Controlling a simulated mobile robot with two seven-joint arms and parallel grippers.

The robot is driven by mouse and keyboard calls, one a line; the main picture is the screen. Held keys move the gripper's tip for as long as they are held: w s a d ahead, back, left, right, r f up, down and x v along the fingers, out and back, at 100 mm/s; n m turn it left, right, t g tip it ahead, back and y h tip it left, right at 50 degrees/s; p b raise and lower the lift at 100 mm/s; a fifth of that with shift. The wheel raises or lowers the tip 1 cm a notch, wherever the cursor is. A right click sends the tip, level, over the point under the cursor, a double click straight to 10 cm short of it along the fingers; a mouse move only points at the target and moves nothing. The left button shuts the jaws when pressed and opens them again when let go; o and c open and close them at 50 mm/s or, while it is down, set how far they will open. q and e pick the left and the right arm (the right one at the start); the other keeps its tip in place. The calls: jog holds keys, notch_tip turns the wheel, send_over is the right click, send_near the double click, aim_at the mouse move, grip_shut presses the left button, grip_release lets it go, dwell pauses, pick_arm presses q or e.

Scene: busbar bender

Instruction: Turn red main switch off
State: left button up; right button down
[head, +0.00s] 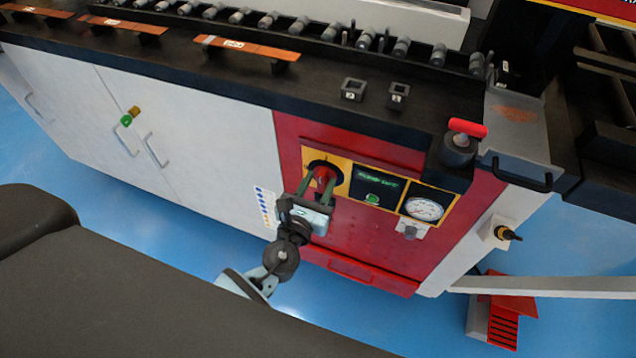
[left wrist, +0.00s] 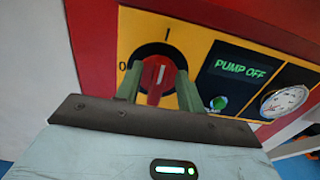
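The red main switch (head: 324,177) is a round knob on a yellow panel at the front of the red cabinet. In the left wrist view, the red main switch (left wrist: 158,74) has its white mark pointing up, roughly toward "I"; a "0" is printed at its left. My left gripper (head: 317,188) is at the knob, its two green fingers on either side of it. In the left wrist view, the fingers of my left gripper (left wrist: 160,92) flank the knob closely; whether both press on it cannot be told. My right gripper is not in view.
Right of the switch are a "PUMP OFF" display (left wrist: 243,66), a green-lit button (left wrist: 218,103) and a pressure gauge (head: 424,208). A red-topped lever (head: 467,128) stands at the black worktop's corner. Copper bars (head: 246,47) lie on the worktop. A red pedal (head: 503,320) is on the blue floor.

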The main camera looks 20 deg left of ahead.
pick_arm(q)
grip_shut()
dwell(0.3)
jog(key=shift+a+f+n+b, duration=0.15)
jog(key=shift+n+b, duration=0.4)
jog(key=shift+n, duration=0.55)
jog(key=shift+w+a+f+n+b, duration=0.2)
jog(key=shift+n+b, duration=0.7)
jog(key=shift+n, duration=1.75)
jog(key=shift+s+a+f+n+b, duration=0.2)
jog(key=shift+n+b, duration=0.75)
jog(key=shift+n, duration=1.65)
jog(key=shift+w+a+f+n+b, duration=0.1)
jog(key=shift+a+f+n+b, duration=0.2)
jog(key=shift+n+b, duration=1.5)
jog(key=shift+n+p, duration=0.9)
jog(key=shift+n, duration=0.05)
